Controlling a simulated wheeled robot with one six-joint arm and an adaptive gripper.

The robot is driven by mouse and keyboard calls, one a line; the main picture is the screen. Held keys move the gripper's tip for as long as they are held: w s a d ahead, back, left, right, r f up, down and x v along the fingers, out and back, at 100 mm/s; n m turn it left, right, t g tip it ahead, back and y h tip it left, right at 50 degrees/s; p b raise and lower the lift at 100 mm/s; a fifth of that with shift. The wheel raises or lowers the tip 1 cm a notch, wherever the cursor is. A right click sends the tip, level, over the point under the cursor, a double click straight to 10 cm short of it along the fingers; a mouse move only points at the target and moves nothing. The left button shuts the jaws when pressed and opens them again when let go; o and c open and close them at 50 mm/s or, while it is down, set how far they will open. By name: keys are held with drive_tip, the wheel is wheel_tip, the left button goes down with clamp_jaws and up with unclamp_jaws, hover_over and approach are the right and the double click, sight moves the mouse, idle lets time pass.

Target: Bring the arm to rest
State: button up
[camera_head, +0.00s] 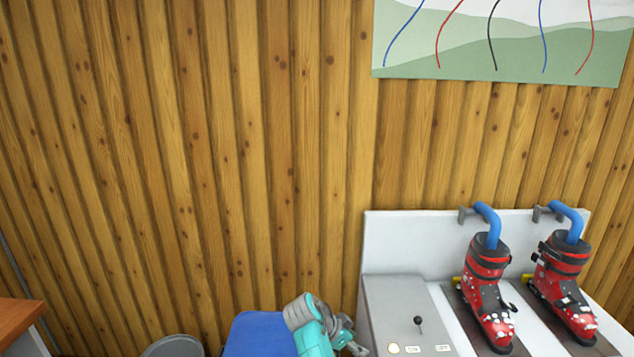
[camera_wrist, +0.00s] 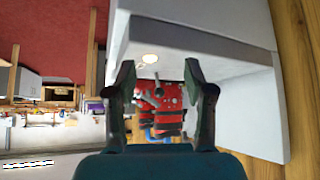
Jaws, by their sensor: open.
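My gripper (camera_head: 352,342) is low in the head view, at the left front of the white bench, at the end of my teal arm. In the wrist view my gripper (camera_wrist: 159,78) has its two dark fingers wide apart, with nothing held between them. Red ski boots (camera_wrist: 166,100) show beyond the gap, apart from the fingers. In the head view a red boot (camera_head: 487,295) and another red boot (camera_head: 562,285) stand upright on the bench, each with a blue bent tube in its top.
The bench (camera_head: 395,290) has a control panel with a small black lever (camera_head: 419,323) close to my gripper. A blue surface (camera_head: 258,335) lies left of my arm. A wooden wall (camera_head: 200,150) stands behind, with a chart (camera_head: 500,45) on it. A brown tabletop (camera_head: 18,318) is at far left.

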drive_tip(key=s+d+f+n+t+y, duration=0.2)
drive_tip(key=s+d+f+n, duration=0.1)
drive_tip(key=s+f, duration=0.75)
drive_tip(key=s+d+f+n+t+y, duration=0.2)
drive_tip(key=s+d+f+n, duration=0.15)
drive_tip(key=s+f, duration=0.65)
drive_tip(key=s+d+f+n+t+y, duration=0.1)
drive_tip(key=s+f+n, duration=0.15)
drive_tip(key=s, duration=0.75)
drive_tip(key=s+r+n+t+y, duration=0.1)
drive_tip(key=s+r+t, duration=0.1)
drive_tip(key=s+r, duration=0.5)
drive_tip(key=s+r+n+t+y, duration=0.1)
drive_tip(key=s+r+n, duration=0.15)
drive_tip(key=s, duration=0.85)
drive_tip(key=s+r+t, duration=0.1)
drive_tip(key=s+r, duration=0.4)
drive_tip(key=r, duration=0.5)
drive_tip(key=s+d+r+t, duration=0.1)
drive_tip(key=s+r+t, duration=0.1)
drive_tip(key=s+r, duration=0.4)
wheel_tip(320, 180, up, 4)
drive_tip(key=shift+f, duration=0.1)
